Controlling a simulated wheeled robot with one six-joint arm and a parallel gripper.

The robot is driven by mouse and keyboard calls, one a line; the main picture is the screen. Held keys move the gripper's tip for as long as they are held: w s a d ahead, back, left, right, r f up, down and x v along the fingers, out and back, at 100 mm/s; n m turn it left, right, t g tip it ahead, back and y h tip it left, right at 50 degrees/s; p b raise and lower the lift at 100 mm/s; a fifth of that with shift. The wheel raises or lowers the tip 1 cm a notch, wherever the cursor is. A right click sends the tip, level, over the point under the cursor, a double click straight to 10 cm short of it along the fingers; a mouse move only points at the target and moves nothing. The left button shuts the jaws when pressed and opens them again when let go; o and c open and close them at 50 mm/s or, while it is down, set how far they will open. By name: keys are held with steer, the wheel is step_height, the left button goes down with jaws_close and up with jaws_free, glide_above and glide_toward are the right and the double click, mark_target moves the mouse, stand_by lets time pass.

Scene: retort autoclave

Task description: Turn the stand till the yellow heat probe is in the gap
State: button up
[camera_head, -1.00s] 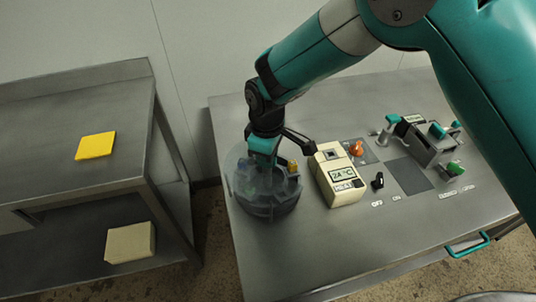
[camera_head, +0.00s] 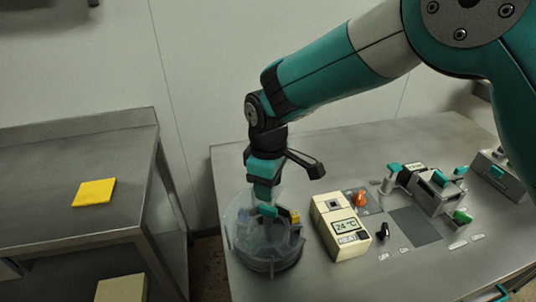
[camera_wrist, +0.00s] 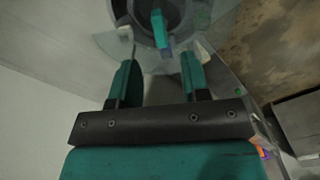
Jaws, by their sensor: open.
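The stand (camera_head: 265,262) is a round, clear grey turntable with upright dividers at the table's left end. A teal handle (camera_head: 267,210) stands at its middle and also shows in the wrist view (camera_wrist: 159,28). The yellow heat probe (camera_head: 295,217) is at the stand's right rear, beside the beige meter; whether it lies in the gap, I cannot tell. My gripper (camera_head: 265,196) is just above the handle, pointing down. In the wrist view its two teal fingers (camera_wrist: 157,75) are apart with nothing between them, and the handle lies beyond the tips.
The beige meter (camera_head: 340,228) reading 24 °C stands close right of the stand. An orange knob (camera_head: 359,198), a black switch (camera_head: 383,231) and a grey clamp device (camera_head: 432,190) are farther right. A yellow pad (camera_head: 95,193) lies on the separate left bench.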

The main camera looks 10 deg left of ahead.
step_height(320, 180, up, 10)
steer(key=shift+b, duration=0.45)
steer(key=shift+r, duration=0.1)
steer(key=s+d+r+m+y, duration=0.1)
steer(key=s+d+r+m, duration=0.1)
steer(key=s+d, duration=0.35)
steer(key=s+d+r+m+y, duration=0.1)
steer(key=s+d+r+m, duration=0.15)
steer(key=d, duration=0.65)
steer(key=s+d+f+m+y, duration=0.1)
steer(key=s+d, duration=0.4)
steer(key=s, duration=0.8)
steer(key=shift+d+m+y, duration=0.25)
steer(key=shift+m+y, duration=0.35)
steer(key=shift+m, duration=0.65)
